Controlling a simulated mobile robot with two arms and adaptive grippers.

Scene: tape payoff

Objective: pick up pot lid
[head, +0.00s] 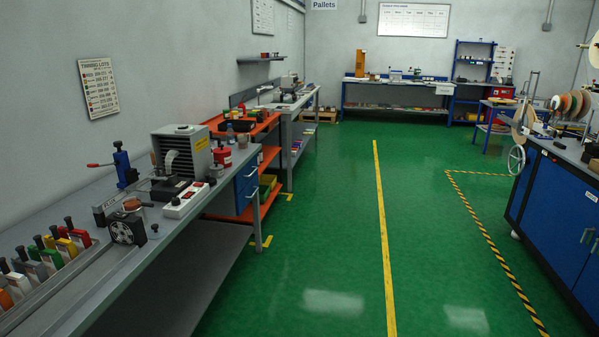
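No thing shows clearly as a pot lid. A small brownish round piece (132,204), which may be a lid, sits on the left workbench (185,231), just behind a black device with a fan-like face (127,229). Farther along that bench stands a small red pot (222,157); I cannot tell whether its top is a separate lid. Neither of my grippers is in view.
A grey boxy machine (181,151), a white switch box (186,200) and a row of coloured clamps (45,255) crowd the left bench. An orange cart (268,155) stands beyond. Blue cabinets (560,205) stand right. The green floor (330,230) between is clear.

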